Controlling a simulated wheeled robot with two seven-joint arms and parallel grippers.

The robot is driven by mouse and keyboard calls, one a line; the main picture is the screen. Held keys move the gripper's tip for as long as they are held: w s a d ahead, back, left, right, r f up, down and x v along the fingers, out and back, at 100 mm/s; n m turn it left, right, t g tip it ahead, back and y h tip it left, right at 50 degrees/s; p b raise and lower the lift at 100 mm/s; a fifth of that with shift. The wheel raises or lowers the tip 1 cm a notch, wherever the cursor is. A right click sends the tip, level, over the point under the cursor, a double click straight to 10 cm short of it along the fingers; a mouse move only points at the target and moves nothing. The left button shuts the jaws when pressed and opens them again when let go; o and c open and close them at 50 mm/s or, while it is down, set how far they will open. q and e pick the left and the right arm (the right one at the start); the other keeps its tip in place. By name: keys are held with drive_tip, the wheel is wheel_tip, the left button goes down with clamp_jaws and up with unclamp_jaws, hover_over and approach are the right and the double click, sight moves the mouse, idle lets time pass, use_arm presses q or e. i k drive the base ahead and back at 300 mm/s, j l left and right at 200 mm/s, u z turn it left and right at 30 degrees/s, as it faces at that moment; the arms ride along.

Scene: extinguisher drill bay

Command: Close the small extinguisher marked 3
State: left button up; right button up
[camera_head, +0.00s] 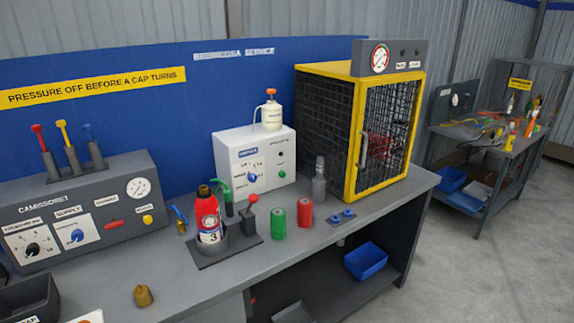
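A small red extinguisher (208,213) marked 3 stands upright in a dark grey holder (214,258) on the bench. A lever with a red knob (252,199) stands on the holder's right side. A small brass-coloured piece (143,296), possibly a cap or valve, sits alone on the bench in front and to the left of the extinguisher. Neither of my grippers shows.
Green (278,222) and red (305,212) cylinders stand right of the holder. Behind are a white control box (232,160) and a yellow-framed mesh cage (355,150). A grey console (90,205) with levers fills the left.

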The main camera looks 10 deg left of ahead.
sight(207, 215)
drive_tip(key=u, duration=1.55)
drive_tip(key=i+j+z, duration=0.25)
drive_tip(key=i+j, duration=0.15)
drive_tip(key=j, duration=0.25)
drive_tip(key=i+j+z, duration=0.1)
drive_tip(key=j, duration=0.25)
drive_tip(key=i+j+z, duration=0.25)
drive_tip(key=i+j, duration=0.15)
drive_tip(key=j, duration=0.35)
